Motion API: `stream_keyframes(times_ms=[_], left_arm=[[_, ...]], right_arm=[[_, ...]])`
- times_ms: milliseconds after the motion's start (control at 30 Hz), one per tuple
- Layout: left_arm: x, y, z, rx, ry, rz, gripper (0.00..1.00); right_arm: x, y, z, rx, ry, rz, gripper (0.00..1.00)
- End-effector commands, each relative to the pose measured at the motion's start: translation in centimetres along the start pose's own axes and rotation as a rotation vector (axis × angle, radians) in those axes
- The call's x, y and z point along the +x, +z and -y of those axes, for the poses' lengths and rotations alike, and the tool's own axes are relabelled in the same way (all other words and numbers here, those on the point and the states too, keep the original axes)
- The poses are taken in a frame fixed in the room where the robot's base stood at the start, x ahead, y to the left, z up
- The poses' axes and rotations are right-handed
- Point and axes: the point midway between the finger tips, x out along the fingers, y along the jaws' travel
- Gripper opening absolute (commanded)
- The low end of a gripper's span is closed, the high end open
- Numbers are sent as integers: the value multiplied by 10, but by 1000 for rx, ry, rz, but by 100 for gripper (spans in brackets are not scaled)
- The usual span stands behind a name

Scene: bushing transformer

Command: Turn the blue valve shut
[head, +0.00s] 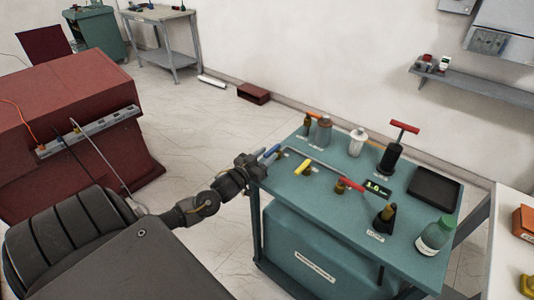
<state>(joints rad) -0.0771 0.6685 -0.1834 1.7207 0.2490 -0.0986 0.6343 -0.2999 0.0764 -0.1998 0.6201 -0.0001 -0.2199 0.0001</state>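The blue valve (271,151) shows as a small blue handle at the left edge of the green table top. My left gripper (260,161) is right at this handle and hides part of it. Its fingers are too small and dark to show whether they are open or closed on the handle. A yellow valve handle (302,168) and a red valve handle (351,186) stand along a pale pipe to the right of the blue one. My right gripper is not in view.
The green table (320,213) also bears bottles, a black pump with a red T-handle (404,127), a small display reading about 1.0 (373,187), a black tray (435,187) and a green bottle (436,236). A red cabinet (70,115) stands left; floor between is clear.

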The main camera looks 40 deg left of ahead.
Motion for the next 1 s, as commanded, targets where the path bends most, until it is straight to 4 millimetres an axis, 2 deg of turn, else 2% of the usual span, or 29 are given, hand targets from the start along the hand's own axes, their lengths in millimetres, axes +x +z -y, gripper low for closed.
stream_keyframes(times_ms=[100, 367, 433, 667, 1000], left_arm=[[7, -1, 0, 0, -1, -1, 36], [8, 0, 0, 0, 0, 0, 36], [8, 0, 0, 0, 0, 0, 31], [8, 0, 0, 0, 0, 0, 1], [8, -1, -2, -2, -14, -2, 0]], right_arm=[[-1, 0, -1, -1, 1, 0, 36], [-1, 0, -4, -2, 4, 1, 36], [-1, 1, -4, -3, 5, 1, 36], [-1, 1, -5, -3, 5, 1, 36], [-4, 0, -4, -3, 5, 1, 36]])
